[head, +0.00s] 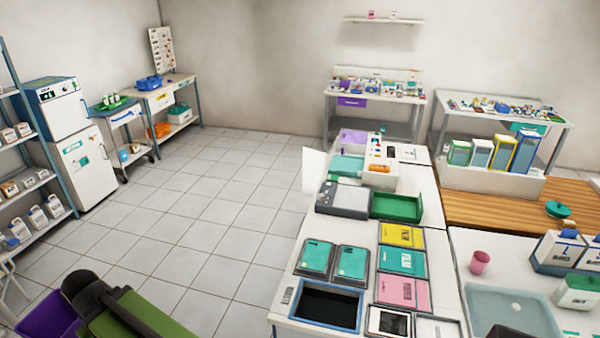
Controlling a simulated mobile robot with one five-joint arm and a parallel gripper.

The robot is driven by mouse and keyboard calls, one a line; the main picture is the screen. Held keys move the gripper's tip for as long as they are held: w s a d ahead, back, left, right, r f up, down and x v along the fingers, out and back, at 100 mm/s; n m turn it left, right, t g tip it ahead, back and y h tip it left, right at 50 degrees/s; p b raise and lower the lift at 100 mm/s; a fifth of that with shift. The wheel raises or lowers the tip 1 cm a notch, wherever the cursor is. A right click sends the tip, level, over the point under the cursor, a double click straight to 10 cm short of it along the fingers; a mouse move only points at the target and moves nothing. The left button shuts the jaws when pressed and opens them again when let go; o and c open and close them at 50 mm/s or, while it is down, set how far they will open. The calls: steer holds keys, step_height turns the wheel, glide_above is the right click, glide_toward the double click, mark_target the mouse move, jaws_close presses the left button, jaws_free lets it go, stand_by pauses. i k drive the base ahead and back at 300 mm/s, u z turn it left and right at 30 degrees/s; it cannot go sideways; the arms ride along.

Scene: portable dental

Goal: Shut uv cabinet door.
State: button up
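No cabinet in view carries a label I can read as UV. A white two-part cabinet stands at the far left, with an upper unit (62,109) with round dials and a lower unit (86,170) with a teal label; both fronts look shut. A thin white upright panel (314,176) sticks out from the left side of the central counter, beside a white box-like unit (381,152). It looks like an open door, but I cannot tell for certain which unit it belongs to. My gripper is not in view.
The tiled floor (200,215) is clear between the left wall units and the central counter (283,285). A green and black object (130,315) and a purple one (48,318) fill the bottom left. A shelf rack (32,115) stands at the left edge.

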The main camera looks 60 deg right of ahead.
mark_target(314, 160)
steer(key=i, duration=2.45)
steer(key=z, duration=2.45)
steer(key=i, duration=6.2)
steer(key=z, duration=0.55)
